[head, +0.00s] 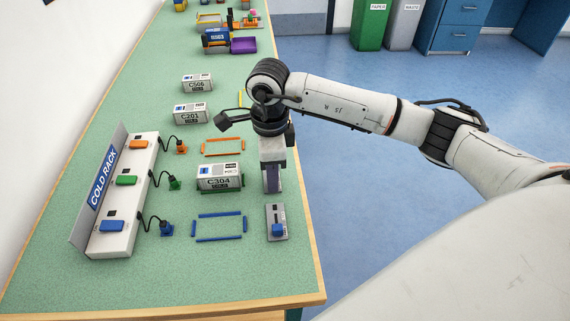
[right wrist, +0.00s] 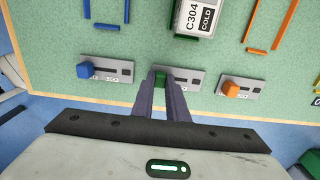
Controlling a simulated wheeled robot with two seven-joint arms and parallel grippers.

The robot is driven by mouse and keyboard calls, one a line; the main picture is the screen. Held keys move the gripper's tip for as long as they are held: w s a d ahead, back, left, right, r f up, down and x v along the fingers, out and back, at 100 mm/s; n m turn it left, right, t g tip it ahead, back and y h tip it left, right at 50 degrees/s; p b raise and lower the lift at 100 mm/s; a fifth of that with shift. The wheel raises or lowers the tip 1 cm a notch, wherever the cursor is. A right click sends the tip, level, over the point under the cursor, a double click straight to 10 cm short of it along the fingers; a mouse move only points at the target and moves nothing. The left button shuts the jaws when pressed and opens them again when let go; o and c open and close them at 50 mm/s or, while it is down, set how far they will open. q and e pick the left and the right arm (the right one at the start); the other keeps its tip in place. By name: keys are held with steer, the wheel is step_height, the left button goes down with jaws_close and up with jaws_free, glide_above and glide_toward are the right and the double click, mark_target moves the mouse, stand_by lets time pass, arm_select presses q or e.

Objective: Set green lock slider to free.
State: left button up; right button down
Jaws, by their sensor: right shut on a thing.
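The green lock slider (right wrist: 161,81) shows in the right wrist view as a small green block at the left end of its grey plate (right wrist: 190,80). My right gripper (right wrist: 161,84) is shut on this block, one finger on each side. In the head view my right gripper (head: 272,188) points down at the table's right side, and it hides the green slider there. The lettering on the plate is too small to read. My left gripper is in neither view.
A blue slider (head: 278,230) stands nearer, and an orange slider (right wrist: 231,89) shows in the wrist view. Container C304 (head: 219,170) stands left of my gripper. The cold rack (head: 127,200) with cabled plugs is farther left. Table edge lies close on the right.

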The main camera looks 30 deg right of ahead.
steer(key=shift+s+a, duration=0.1)
steer(key=c, duration=1.7)
jaws_free()
step_height(320, 180, up, 10)
steer(key=shift+r, duration=0.2)
